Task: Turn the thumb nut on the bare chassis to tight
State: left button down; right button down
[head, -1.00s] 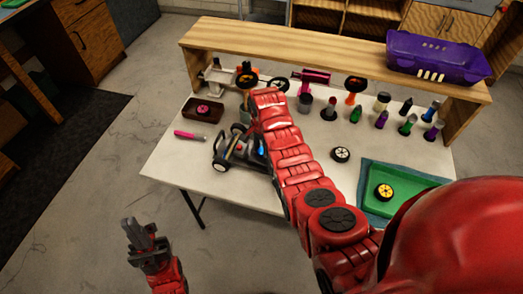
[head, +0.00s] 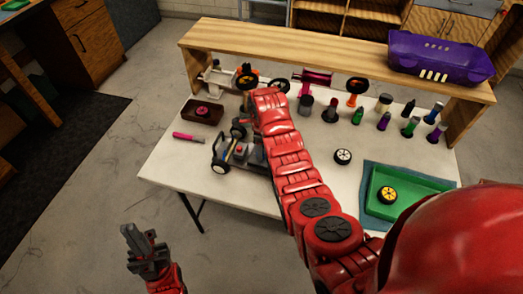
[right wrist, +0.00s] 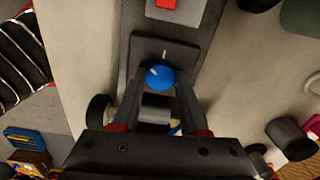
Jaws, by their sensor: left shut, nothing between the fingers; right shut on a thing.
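The bare chassis (head: 228,156) lies on the white table, left of my right arm, which hides part of it in the head view. In the right wrist view its dark plate (right wrist: 137,51) carries a blue round thumb nut (right wrist: 161,79) with a white pointer mark. The pointer is turned left of a white line on the plate above it. My right gripper (right wrist: 160,88) is shut on the nut, one finger on each side. It is hidden behind my arm in the head view. My left gripper (head: 138,236) is shut and empty, off the table's front left.
A pink-handled tool (head: 188,137) and a brown tray (head: 196,112) lie left of the chassis. A loose wheel (head: 343,156) and a green tray (head: 425,187) are to the right. Several bottles stand under the wooden shelf (head: 330,48), with a purple bin (head: 438,54) on top.

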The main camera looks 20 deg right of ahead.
jog(key=m, duration=0.4)
jog(key=shift+m, duration=0.3)
jog(key=m+p, duration=0.1)
jog(key=m, duration=0.1)
jog(key=shift+m, duration=0.3)
jog(key=shift+s+m+p, duration=0.1)
jog(key=shift+m+p, duration=0.35)
jog(key=shift+m, duration=1.05)
jog(key=shift+c, duration=2.1)
grip_release()
